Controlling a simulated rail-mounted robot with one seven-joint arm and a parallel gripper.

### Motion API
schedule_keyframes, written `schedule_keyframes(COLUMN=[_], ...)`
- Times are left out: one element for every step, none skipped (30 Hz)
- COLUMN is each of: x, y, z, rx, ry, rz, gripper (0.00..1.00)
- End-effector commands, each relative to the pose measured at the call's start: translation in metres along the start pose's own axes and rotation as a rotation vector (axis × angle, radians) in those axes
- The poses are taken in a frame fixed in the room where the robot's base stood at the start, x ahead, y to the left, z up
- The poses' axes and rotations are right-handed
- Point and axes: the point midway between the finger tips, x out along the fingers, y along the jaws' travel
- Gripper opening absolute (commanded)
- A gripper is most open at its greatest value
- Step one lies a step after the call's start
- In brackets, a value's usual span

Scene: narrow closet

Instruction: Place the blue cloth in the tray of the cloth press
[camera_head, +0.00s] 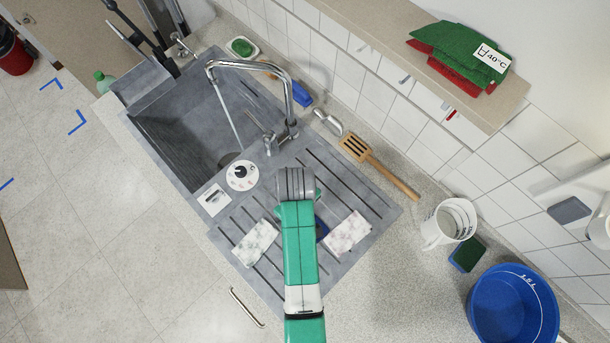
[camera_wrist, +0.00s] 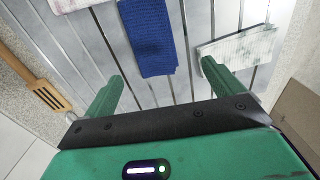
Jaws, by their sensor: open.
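The blue cloth (camera_wrist: 150,42) lies flat on the ribbed grey drainboard (camera_wrist: 95,45) in the wrist view. In the head view only a small blue edge of the cloth (camera_head: 321,229) shows beside my arm, which covers the rest. My gripper (camera_wrist: 161,70) is open and empty above the drainboard. Its green fingers are apart, and the near end of the cloth appears between their tips. I cannot tell the height of the gap. A grey box with dark levers (camera_head: 143,82) stands at the sink's far left end; I cannot tell whether it is the cloth press.
Two pale patterned cloths (camera_head: 255,242) (camera_head: 348,233) lie either side of the blue one. The tap (camera_head: 283,95) arches over the sink (camera_head: 190,125). A wooden spatula (camera_head: 378,165), white jug (camera_head: 449,223), sponge (camera_head: 467,254) and blue bucket (camera_head: 512,305) stand right. Folded cloths (camera_head: 465,55) lie on the shelf.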

Motion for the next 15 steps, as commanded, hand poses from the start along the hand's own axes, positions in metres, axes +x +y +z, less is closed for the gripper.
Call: schedule_keyframes(x=[0.006, 0.01, 0.015, 0.019, 0.022, 0.023, 0.024, 0.025, 0.029, 0.034, 0.039, 0.047, 0.053, 0.058, 0.065], y=[0.0, 0.0, 0.0, 0.001, 0.001, 0.001, 0.001, 0.002, 0.003, 0.004, 0.005, 0.007, 0.009, 0.009, 0.009], z=[0.0, 0.0, 0.0, 0.0, 0.0, 0.0, 0.0, -0.001, -0.001, -0.001, -0.001, -0.002, -0.001, -0.001, -0.001], rx=[0.001, 0.001, 0.001, 0.001, 0.002, 0.002, 0.002, 0.002, 0.002, 0.002, 0.003, 0.002, 0.003, 0.002, 0.002], ry=[-0.001, -0.002, -0.001, -0.001, 0.0, 0.001, 0.001, 0.002, 0.001, 0.0, 0.001, 0.001, 0.0, 0.001, 0.001], rz=[-0.001, -0.001, -0.001, -0.001, 0.0, 0.001, 0.001, 0.001, 0.001, 0.0, 0.001, 0.001, 0.0, 0.001, 0.001], gripper=[0.93, 0.93, 0.93, 0.93, 0.93, 0.93, 0.93, 0.93, 0.93, 0.93, 0.93, 0.93, 0.93, 0.93, 0.93])
